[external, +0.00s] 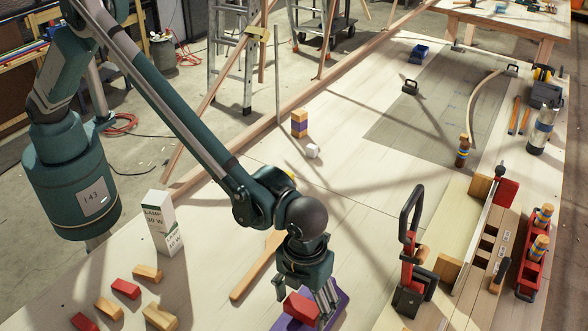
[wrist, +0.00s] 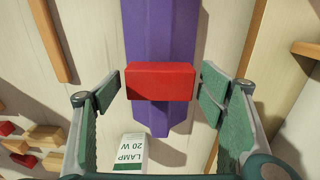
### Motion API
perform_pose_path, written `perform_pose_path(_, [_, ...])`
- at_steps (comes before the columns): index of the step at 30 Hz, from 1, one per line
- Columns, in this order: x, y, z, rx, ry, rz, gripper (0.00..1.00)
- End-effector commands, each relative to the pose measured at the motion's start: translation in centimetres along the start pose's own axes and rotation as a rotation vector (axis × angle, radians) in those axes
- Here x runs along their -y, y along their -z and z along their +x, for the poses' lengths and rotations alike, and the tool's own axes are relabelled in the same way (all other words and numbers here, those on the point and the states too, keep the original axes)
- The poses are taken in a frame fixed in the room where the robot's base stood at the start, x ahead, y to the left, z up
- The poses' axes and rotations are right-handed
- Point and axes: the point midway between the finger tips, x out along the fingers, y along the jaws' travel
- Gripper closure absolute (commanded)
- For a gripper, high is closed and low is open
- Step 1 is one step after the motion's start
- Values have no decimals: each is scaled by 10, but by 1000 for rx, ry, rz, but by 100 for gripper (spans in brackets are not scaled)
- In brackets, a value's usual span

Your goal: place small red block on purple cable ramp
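The small red block (wrist: 160,82) lies across the purple cable ramp (wrist: 160,30) in the wrist view, seemingly resting on it. In the external view the red block (external: 301,307) is under my gripper at the bottom, with the purple ramp (external: 336,303) showing around it. My gripper (wrist: 160,88) is open around the block, one finger pad on its left and one on its right. A gap shows between each pad and the block. The block's underside and its contact with the ramp are hidden.
A white lamp box (external: 163,224) stands left of my gripper. Loose red and wooden blocks (external: 146,273) lie at the lower left. A wooden stick (external: 257,266) lies just left of my gripper. A red-and-black clamp (external: 410,260) stands to the right. The table's middle is mostly clear.

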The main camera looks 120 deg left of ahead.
Motion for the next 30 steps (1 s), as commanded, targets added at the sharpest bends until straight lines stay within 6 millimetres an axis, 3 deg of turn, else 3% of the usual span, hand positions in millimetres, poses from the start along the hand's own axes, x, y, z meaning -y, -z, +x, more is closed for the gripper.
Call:
perform_pose_path(16, [0,0,-11,0,0,0,31])
perform_pose_path(30, [0,0,-80,0,0,0,31])
